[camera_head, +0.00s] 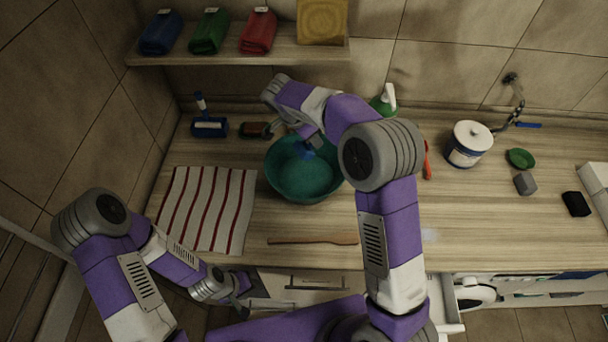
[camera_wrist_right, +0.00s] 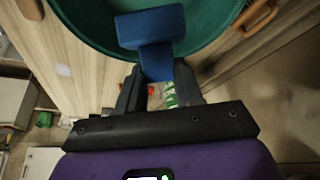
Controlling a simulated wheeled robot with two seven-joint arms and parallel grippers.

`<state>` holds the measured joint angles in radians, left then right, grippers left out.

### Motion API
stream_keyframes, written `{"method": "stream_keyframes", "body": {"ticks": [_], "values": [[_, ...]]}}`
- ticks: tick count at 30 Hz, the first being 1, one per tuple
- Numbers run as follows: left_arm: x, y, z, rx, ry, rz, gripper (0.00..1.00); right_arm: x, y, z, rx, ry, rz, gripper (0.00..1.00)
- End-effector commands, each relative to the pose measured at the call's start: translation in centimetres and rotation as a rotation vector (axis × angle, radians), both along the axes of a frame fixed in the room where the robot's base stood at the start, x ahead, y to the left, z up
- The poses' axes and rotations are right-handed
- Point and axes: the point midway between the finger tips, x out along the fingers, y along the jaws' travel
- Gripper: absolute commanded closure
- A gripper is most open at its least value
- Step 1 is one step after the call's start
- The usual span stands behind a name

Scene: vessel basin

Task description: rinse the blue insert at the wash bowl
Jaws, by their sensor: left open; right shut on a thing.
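The blue insert (camera_head: 304,151) is over the teal wash bowl (camera_head: 303,183) in the head view. My right gripper (camera_head: 312,137) reaches down from above the bowl and is shut on the insert. In the right wrist view the blue insert (camera_wrist_right: 153,28) sticks out beyond the fingers of my right gripper (camera_wrist_right: 158,82), with the bowl (camera_wrist_right: 98,22) behind it. I cannot tell whether the insert touches the bowl or anything in it. My left gripper (camera_head: 238,292) is open and empty, low at the counter's front edge, away from the bowl.
A striped cloth (camera_head: 207,208) lies left of the bowl, and a wooden stick (camera_head: 312,240) lies in front. A brush (camera_head: 254,130) is behind left, a green bottle (camera_head: 384,100) behind right. A white canister (camera_head: 468,144) stands farther right. The counter's front right is mostly clear.

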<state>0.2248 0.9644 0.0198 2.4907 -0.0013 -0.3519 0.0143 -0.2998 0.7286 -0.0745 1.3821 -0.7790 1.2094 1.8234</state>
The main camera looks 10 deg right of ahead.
Motion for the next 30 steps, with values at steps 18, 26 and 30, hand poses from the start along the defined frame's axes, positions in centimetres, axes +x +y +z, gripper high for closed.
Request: {"method": "stream_keyframes", "body": {"ticks": [18,26,30], "values": [[0.0,0.0,0.3,0.0,0.0,0.0,0.53,0.0,0.0,0.6,0.0,-0.001,0.0,1.0],[0.0,0.0,1.8,0.0,0.0,0.0,0.53,0.0,0.0,3.2,0.0,-0.002,0.0,1.0],[0.0,0.0,2.2,0.0,0.0,0.0,0.53,0.0,0.0,4.1,0.0,-0.001,0.0,1.0]]}}
